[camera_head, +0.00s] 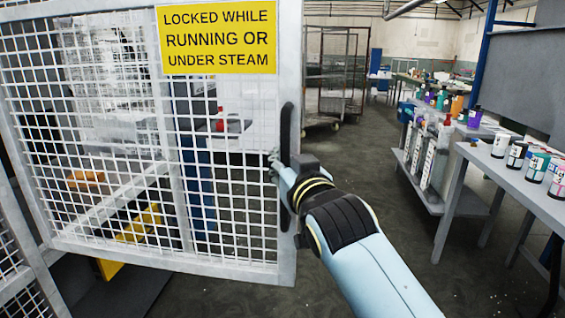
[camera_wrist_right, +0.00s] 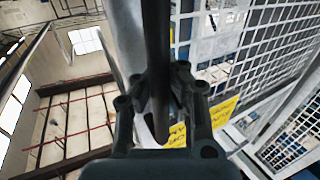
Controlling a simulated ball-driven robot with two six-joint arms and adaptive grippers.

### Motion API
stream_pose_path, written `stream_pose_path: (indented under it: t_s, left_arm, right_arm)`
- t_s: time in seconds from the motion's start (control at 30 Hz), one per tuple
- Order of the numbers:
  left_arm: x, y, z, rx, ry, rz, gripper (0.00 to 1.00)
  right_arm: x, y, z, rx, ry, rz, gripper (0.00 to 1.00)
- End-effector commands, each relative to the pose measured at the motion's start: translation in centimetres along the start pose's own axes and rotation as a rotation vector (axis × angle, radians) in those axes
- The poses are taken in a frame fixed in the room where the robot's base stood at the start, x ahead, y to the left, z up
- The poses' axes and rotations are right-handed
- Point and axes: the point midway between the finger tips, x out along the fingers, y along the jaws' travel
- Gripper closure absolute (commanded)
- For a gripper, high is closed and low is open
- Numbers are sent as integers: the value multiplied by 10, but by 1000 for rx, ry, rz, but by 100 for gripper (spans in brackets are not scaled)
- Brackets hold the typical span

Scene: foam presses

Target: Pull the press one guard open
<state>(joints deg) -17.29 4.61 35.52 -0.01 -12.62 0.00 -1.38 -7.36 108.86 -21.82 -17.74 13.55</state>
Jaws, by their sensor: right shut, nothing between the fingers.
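The press one guard (camera_head: 185,255) is a white-framed mesh door across the left and middle of the head view, with a yellow sign (camera_head: 218,38) reading "LOCKED WHILE RUNNING OR UNDER STEAM". Its black vertical handle (camera_head: 286,125) is on the right edge post. My right gripper (camera_head: 275,167) is at this handle, with its fingertips at the mesh side of the post. In the right wrist view, the dark handle bar (camera_wrist_right: 157,50) runs down to the fingers of my right gripper (camera_wrist_right: 160,100), which are shut with nothing held. My left gripper is out of view.
To the right, a grey bench (camera_head: 510,165) holds several paint pots and bottles. A wire cage trolley (camera_head: 335,75) stands behind. Bare dark floor (camera_head: 400,220) lies between the guard and the bench. Blurred machine parts show through the mesh.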

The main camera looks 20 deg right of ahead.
Motion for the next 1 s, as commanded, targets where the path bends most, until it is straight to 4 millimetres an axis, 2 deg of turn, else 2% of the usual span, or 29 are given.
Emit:
stream_pose_path:
  t_s: [0.43, 0.73, 1.0]
  left_arm:
    - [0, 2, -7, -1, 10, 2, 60]
    - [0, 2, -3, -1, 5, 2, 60]
    - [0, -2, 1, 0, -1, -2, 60]
  right_arm:
    - [0, 1, -2, -7, 6, 1, 99]
    - [0, 0, -2, -4, 4, 1, 60]
    - [0, 0, -2, -2, 2, 1, 60]
